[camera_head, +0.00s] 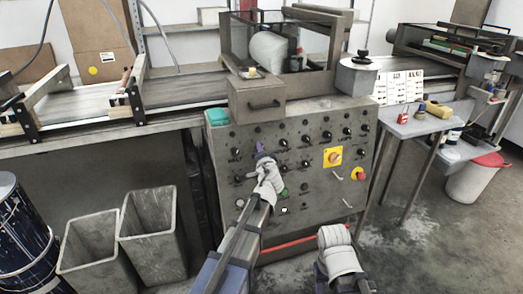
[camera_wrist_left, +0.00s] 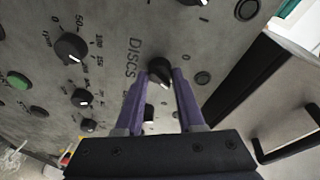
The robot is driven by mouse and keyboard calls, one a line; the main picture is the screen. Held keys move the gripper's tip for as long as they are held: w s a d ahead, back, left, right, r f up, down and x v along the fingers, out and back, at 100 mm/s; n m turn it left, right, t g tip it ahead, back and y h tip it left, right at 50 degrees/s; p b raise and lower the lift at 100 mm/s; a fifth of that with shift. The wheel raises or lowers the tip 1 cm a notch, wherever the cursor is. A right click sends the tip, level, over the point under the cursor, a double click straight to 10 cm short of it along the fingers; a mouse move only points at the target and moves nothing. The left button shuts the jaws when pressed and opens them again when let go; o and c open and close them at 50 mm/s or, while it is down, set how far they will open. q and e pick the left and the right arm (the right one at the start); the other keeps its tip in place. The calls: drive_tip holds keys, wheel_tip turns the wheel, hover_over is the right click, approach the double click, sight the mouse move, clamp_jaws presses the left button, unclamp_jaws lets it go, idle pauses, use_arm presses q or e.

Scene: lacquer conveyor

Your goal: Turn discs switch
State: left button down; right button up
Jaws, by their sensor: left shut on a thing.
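The grey control panel (camera_head: 297,200) of the conveyor machine carries the dark discs switch (camera_wrist_left: 159,71), a round knob with the word DISCS beside it in the left wrist view. The purple fingers of my left gripper (camera_wrist_left: 162,78) stand on either side of this knob and are shut on it. In the head view my left gripper (camera_head: 262,150) reaches the left half of the panel and covers the knob there. The switch's exact setting is hard to read. Part of my right arm shows low in the head view, but its gripper cannot be made out.
Other knobs (camera_wrist_left: 71,47) and a green button (camera_wrist_left: 18,80) sit close around the switch. Grey bins (camera_head: 152,232) stand left; a small side table (camera_head: 425,122) stands right.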

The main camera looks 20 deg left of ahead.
idle(0.4)
use_arm(q)
drive_tip(key=c, duration=0.5)
unclamp_jaws()
drive_tip(key=p+v, duration=0.1)
drive_tip(key=v, duration=0.7)
drive_tip(key=shift+w, duration=0.1)
